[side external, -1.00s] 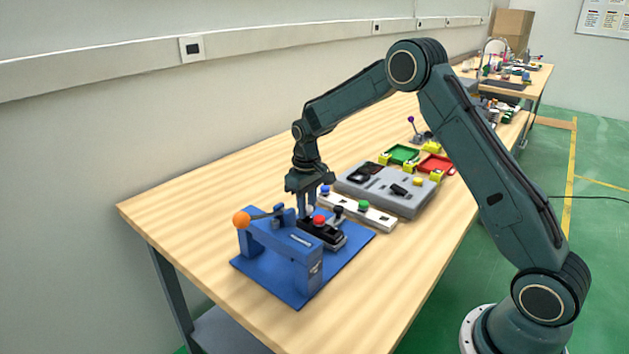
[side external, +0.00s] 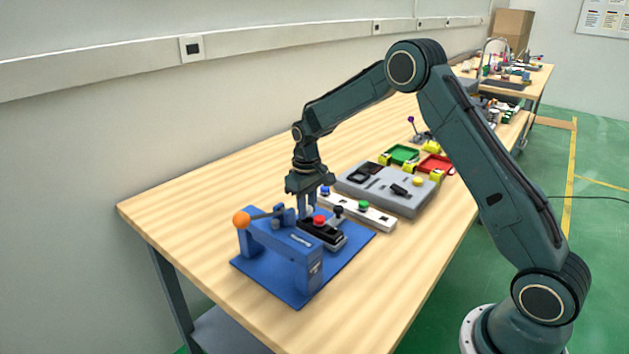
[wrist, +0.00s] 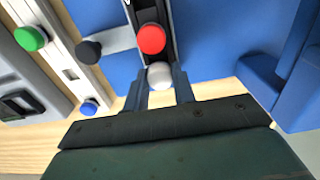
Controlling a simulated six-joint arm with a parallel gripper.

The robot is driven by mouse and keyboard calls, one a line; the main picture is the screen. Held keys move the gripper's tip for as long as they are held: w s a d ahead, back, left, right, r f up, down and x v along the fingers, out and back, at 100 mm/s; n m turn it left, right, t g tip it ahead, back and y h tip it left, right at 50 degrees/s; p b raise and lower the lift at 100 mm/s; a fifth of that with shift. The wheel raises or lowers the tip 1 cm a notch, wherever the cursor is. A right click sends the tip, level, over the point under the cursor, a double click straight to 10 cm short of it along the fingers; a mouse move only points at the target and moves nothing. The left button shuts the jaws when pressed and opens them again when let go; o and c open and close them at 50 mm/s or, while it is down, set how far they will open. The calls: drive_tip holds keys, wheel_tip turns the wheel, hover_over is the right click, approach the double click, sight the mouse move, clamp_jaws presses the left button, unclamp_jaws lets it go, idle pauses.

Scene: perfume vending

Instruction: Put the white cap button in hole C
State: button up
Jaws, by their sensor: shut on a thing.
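The white cap button (wrist: 159,77) is between my fingertips in the wrist view, right beside the red button (wrist: 151,39). My gripper (wrist: 163,86) is shut on it. It is over the near end of the black holder (side external: 322,232) on the blue fixture (side external: 290,252); whether the cap is seated in a hole I cannot tell. In the side view my gripper (side external: 307,212) points down just left of the red button (side external: 319,220), and the white cap is hidden. No hole letters are legible.
A blue upright with an orange-knobbed lever (side external: 241,219) stands close on the left. A black knob (side external: 337,209) is beside the holder. A white strip (side external: 378,217) bears blue (side external: 325,190) and green (side external: 363,205) buttons. A grey tray (side external: 410,205) lies behind.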

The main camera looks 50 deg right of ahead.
drive_tip(key=shift+f, duration=0.6)
idle(0.7)
drive_tip(key=o, duration=0.9)
drive_tip(key=shift+o, duration=0.5)
drive_tip(key=o, duration=0.5)
drive_tip(key=shift+r, duration=0.2)
drive_tip(key=shift+r, duration=3.3)
